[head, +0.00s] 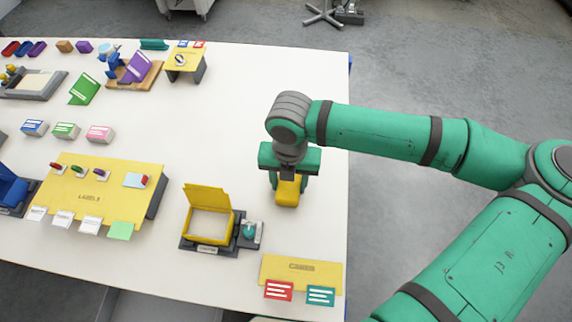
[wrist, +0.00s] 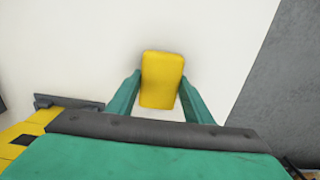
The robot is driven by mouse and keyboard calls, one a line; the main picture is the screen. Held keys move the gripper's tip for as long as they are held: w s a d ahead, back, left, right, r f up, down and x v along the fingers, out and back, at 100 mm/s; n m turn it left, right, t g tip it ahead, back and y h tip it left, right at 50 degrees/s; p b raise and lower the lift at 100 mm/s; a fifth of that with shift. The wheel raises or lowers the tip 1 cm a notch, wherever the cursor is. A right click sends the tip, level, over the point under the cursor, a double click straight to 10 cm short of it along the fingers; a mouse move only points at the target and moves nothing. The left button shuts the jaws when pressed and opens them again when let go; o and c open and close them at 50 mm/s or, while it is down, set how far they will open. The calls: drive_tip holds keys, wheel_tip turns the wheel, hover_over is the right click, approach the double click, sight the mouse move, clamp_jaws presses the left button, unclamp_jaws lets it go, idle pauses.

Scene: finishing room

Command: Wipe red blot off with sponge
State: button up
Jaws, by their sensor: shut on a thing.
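A yellow block that looks like the sponge (head: 287,193) is held between the fingers of my gripper (head: 288,180), near the right edge of the white table. In the wrist view the yellow sponge (wrist: 162,80) sits between the two green fingers of my gripper (wrist: 160,98), which is shut on it. I cannot tell whether its underside touches the table. No red blot shows in either view; the sponge and gripper may hide part of the surface.
A yellow open-lidded box (head: 209,222) on a dark base stands left of and nearer than my gripper. A yellow card stand (head: 300,270) lies at the near right. A yellow labels board (head: 95,190) is farther left. The white tabletop (head: 200,130) behind the box is clear.

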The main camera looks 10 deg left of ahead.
sight(287, 184)
drive_tip(key=shift+d+f, duration=0.2)
drive_tip(key=shift+d, duration=0.75)
drive_tip(key=shift+d+r, duration=0.1)
drive_tip(key=shift+d, duration=1.1)
drive_tip(key=shift+a, duration=2.2)
drive_tip(key=shift+a+r, duration=0.15)
drive_tip(key=shift+r, duration=3.95)
